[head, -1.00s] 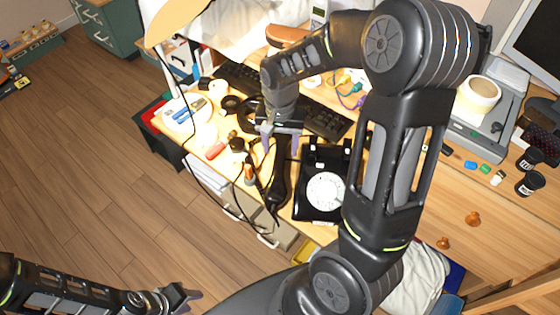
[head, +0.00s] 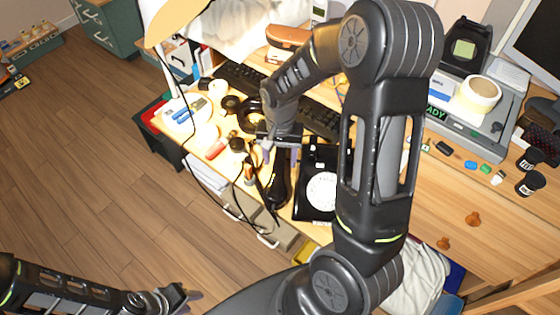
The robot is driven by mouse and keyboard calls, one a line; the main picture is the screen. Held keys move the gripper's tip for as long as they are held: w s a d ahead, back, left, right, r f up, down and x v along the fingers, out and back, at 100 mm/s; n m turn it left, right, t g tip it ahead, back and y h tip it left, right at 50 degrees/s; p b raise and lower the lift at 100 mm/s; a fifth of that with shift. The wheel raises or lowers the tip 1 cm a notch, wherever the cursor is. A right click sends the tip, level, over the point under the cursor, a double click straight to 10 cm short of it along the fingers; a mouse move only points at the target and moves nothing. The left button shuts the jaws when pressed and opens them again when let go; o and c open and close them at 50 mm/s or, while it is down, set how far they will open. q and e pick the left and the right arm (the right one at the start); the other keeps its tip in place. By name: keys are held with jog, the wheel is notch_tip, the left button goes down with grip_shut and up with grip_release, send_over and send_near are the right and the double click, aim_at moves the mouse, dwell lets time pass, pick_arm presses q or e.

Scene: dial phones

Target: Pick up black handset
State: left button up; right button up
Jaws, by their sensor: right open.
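The black handset (head: 279,185) lies on the desk in the head view, left of the black dial phone (head: 311,197) with its white dial. Its upper end is partly hidden by my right gripper. My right gripper (head: 281,157) points down over the handset's upper part with its fingers apart, one on each side of it. I cannot tell whether the fingers touch it. My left gripper (head: 190,296) is low at the left over the floor, away from the desk; its jaw opening is too small to read.
A black keyboard (head: 322,120) lies behind the gripper. Black cables and small tools crowd the desk left of the handset, with a red-handled tool (head: 216,150) among them. A grey machine with a tape roll (head: 480,94) stands at the right.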

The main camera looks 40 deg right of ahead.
jog(key=shift+c, duration=0.2)
grip_shut()
dwell(0.3)
dwell(0.3)
